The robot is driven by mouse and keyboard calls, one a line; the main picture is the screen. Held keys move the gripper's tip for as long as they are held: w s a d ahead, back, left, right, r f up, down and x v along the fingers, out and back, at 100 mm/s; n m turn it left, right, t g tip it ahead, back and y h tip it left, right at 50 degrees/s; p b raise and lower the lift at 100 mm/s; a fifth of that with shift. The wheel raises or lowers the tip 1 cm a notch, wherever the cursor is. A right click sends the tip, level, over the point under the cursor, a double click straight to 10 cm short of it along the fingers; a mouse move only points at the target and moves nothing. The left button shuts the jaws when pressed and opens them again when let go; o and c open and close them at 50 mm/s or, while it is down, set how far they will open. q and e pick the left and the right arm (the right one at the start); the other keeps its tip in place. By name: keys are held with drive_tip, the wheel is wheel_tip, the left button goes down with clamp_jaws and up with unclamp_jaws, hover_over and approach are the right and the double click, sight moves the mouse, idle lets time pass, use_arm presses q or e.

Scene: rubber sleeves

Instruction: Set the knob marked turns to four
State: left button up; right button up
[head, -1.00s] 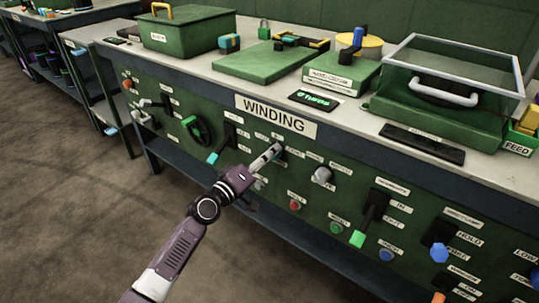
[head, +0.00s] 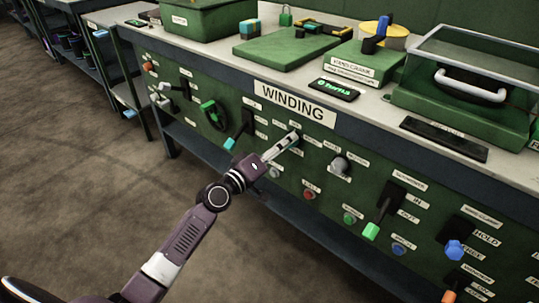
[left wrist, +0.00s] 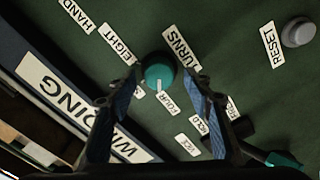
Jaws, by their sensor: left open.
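The turns knob (left wrist: 158,72) is a round teal knob with a white pointer line, on the green panel in the left wrist view. A label reading TURNS (left wrist: 181,46) is beside it. The pointer line points down in that view, close to the FOUR label (left wrist: 167,101); I cannot tell if it is exactly on it. My left gripper (left wrist: 157,88) is open, with one finger on each side of the knob. I cannot tell whether they touch it. In the head view my left gripper (head: 294,138) reaches the panel below the WINDING sign (head: 295,104) and hides the knob.
A grey RESET button (left wrist: 298,32) is near the knob. A teal-tipped lever (head: 236,135) and a grey knob (head: 340,166) flank the gripper in the head view. A small display (head: 334,89) with green text lies on the bench top. Open floor is at lower left.

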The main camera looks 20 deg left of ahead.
use_arm(q)
drive_tip(key=v, duration=1)
drive_tip(key=shift+s, duration=0.35)
drive_tip(key=shift+a, duration=0.1)
